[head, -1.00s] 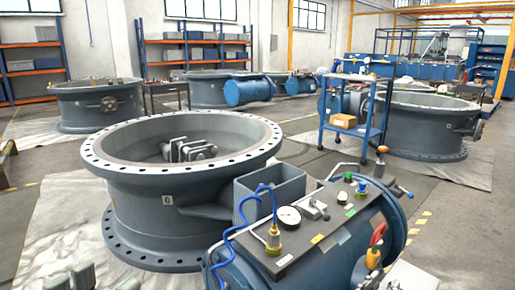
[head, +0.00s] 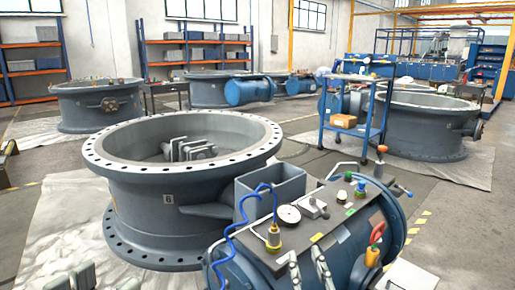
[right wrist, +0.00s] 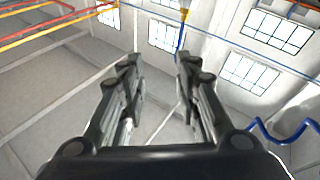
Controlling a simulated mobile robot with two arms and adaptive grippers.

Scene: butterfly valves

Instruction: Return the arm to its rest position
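My right gripper (head: 307,255) shows at the bottom of the head view, in front of the blue cylinder's top plate (head: 330,232). Its two grey fingers point up and stand apart with nothing between them. In the right wrist view the same gripper (right wrist: 157,65) is open and empty, with the ceiling and windows beyond. My left gripper (head: 106,275) shows only in part at the lower left edge of the head view, over the pale ground sheet. Its finger parts look apart, and the rest is cut off.
A large flanged valve body (head: 180,200) stands left of centre. The blue cylinder (head: 245,272) carries a gauge (head: 289,215), a coiled blue hose (head: 232,240) and a red-and-yellow tool (head: 374,245). A blue cart (head: 325,125) stands behind.

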